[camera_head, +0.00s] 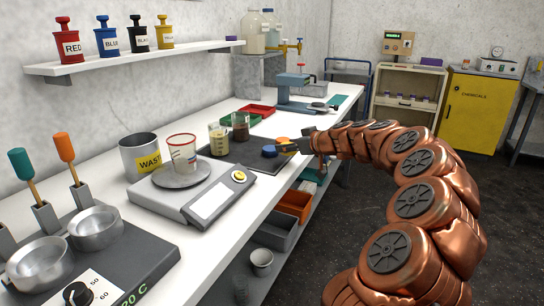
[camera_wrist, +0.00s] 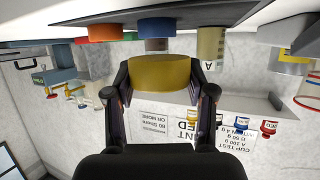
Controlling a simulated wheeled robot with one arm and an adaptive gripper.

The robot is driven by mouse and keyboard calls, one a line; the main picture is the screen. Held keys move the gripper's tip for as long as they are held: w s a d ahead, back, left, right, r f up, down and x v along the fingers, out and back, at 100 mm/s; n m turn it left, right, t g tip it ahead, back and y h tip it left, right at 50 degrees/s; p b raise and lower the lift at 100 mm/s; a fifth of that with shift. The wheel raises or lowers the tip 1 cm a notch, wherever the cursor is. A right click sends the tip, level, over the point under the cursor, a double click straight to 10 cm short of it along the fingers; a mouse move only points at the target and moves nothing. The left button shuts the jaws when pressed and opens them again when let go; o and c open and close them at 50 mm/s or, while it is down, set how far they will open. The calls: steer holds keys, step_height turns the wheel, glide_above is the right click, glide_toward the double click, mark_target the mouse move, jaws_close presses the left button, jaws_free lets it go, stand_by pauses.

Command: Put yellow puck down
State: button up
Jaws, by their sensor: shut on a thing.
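The yellow puck (camera_wrist: 160,73) sits between the two fingers of my gripper (camera_wrist: 160,92) in the wrist view, which looks upside down. My gripper (camera_head: 292,147) is shut on it. In the head view the gripper is at the bench's right edge, beside a blue puck (camera_head: 270,152) and an orange puck (camera_head: 282,140). The yellow puck is mostly hidden there. The blue puck also shows beyond the yellow one in the wrist view (camera_wrist: 157,26).
A beaker with pale yellow liquid (camera_head: 218,140) and one with dark liquid (camera_head: 240,126) stand left of the pucks. A scale (camera_head: 205,198) with a red-marked beaker (camera_head: 182,155) and a WASTE pot (camera_head: 140,158) stand nearer. Red (camera_head: 257,109) and green trays lie behind.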

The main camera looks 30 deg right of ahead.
mark_target(272, 163)
steer(key=w+a, duration=0.1)
steer(key=a, duration=0.1)
steer(key=w+a, duration=0.1)
steer(key=a, duration=0.1)
steer(key=shift+w+f, duration=0.2)
steer(key=shift+w, duration=0.1)
steer(key=shift+w+a+f, duration=0.1)
steer(key=shift+w+f, duration=0.05)
steer(key=shift+f, duration=1.6)
steer(key=shift+f, duration=0.15)
steer(key=o, duration=1.3)
